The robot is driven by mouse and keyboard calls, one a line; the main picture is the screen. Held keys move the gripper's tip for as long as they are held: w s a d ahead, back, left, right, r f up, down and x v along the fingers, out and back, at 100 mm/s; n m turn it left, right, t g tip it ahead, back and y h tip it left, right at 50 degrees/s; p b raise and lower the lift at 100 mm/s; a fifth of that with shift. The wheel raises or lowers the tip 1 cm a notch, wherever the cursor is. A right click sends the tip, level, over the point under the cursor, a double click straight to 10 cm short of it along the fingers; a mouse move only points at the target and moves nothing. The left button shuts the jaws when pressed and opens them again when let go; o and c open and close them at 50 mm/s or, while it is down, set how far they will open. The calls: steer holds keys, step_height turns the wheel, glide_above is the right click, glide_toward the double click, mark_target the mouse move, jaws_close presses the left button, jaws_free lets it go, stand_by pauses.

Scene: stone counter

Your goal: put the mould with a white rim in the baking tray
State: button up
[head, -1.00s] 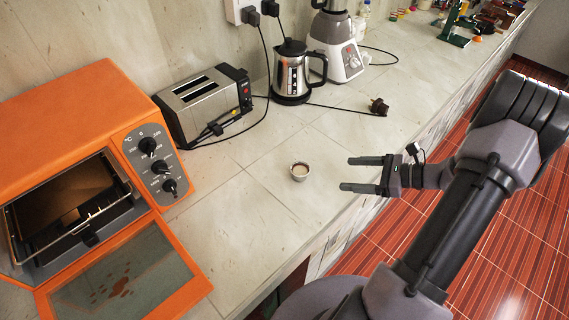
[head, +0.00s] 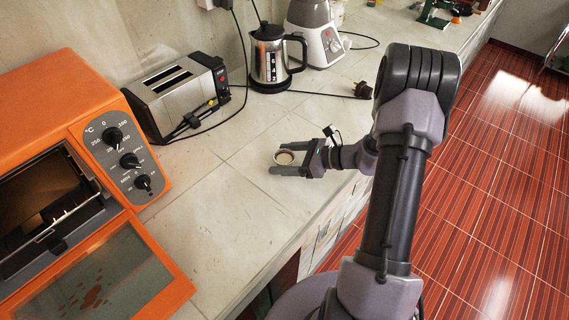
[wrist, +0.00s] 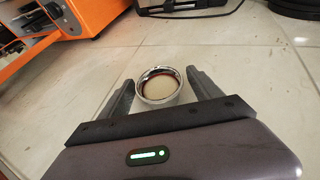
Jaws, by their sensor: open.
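The mould with a white rim (head: 285,157) is a small round cup with a pale inside, standing upright on the counter. My gripper (head: 283,160) is open, with its two fingers on either side of the mould. In the wrist view the mould (wrist: 159,88) sits between the spread fingers (wrist: 158,90), with a gap visible on each side. The baking tray is not clearly identifiable; a rack or tray edge (head: 52,232) shows in the open orange oven (head: 60,110) at the left.
The oven door (head: 105,280) hangs open over the counter. A toaster (head: 175,95), a steel kettle (head: 270,60) and a blender base (head: 322,40) stand along the wall. A black plug (head: 362,90) lies behind my gripper. The counter left of the mould is clear.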

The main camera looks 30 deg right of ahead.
mark_target(284, 151)
jaws_close()
steer(key=shift+r, duration=0.15)
